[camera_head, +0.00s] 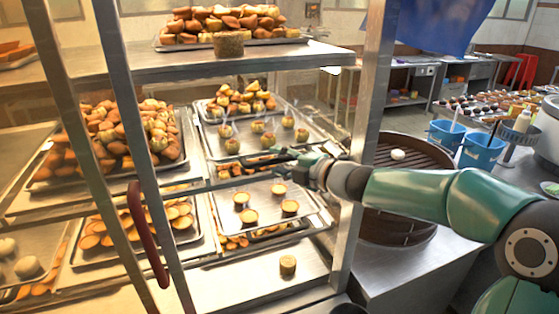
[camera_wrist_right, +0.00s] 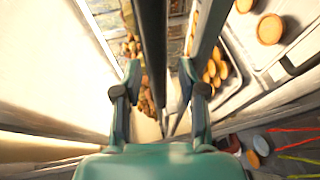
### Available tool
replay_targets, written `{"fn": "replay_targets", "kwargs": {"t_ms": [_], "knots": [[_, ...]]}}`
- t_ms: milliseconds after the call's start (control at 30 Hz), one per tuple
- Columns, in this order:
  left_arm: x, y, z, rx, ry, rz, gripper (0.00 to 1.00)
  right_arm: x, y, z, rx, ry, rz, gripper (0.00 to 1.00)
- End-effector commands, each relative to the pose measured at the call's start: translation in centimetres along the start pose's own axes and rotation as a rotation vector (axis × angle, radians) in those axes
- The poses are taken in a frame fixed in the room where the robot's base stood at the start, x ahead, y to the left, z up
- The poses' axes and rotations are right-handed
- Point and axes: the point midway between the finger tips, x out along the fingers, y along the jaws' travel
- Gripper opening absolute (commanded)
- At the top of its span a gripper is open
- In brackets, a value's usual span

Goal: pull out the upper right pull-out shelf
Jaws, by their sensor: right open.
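The upper right pull-out shelf (camera_head: 222,158) is in the right half of the metal cabinet in the head view. A tray of several small round pastries (camera_head: 260,143) and a heap of buns lies on it. My right gripper (camera_head: 280,160) is at the shelf's front edge, reaching in from the right and covering part of that edge. In the right wrist view my right gripper (camera_wrist_right: 159,75) is open, with a dark upright-looking bar (camera_wrist_right: 152,50) between its fingers. Whether the fingers touch the bar I cannot tell. My left gripper is out of view.
A lower tray (camera_head: 262,218) with a few round pastries sits below my gripper. Cabinet post (camera_head: 362,130) stands close beside my right arm. A door frame with a red handle (camera_head: 142,228) stands at left. A round brown steamer (camera_head: 410,155) stands behind my forearm.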

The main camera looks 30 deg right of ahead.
Motion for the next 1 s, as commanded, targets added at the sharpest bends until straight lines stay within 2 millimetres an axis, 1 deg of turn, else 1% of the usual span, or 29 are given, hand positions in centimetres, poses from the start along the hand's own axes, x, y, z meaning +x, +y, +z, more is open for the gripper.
{"fn": "replay_targets", "kwargs": {"t_ms": [100, 367, 400, 633, 667, 1000], "knots": [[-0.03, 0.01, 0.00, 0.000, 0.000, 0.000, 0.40, 0.64, 0.00, -0.07, -0.001, 0.001, -0.001, 0.41], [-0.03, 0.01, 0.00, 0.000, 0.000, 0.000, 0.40, 0.77, 0.00, -0.07, -0.001, 0.001, 0.000, 0.41], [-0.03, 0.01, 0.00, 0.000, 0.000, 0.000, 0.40, 0.76, 0.00, -0.08, -0.001, 0.001, 0.000, 0.40], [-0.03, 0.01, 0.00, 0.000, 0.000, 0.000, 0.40, 0.75, 0.00, -0.08, -0.001, 0.001, 0.000, 0.01], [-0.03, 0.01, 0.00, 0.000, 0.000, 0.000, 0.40, 0.75, -0.01, -0.08, -0.001, 0.001, 0.000, 0.00], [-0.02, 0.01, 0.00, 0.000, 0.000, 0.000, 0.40, 0.77, -0.11, -0.10, -0.001, 0.001, -0.002, 0.00]]}}
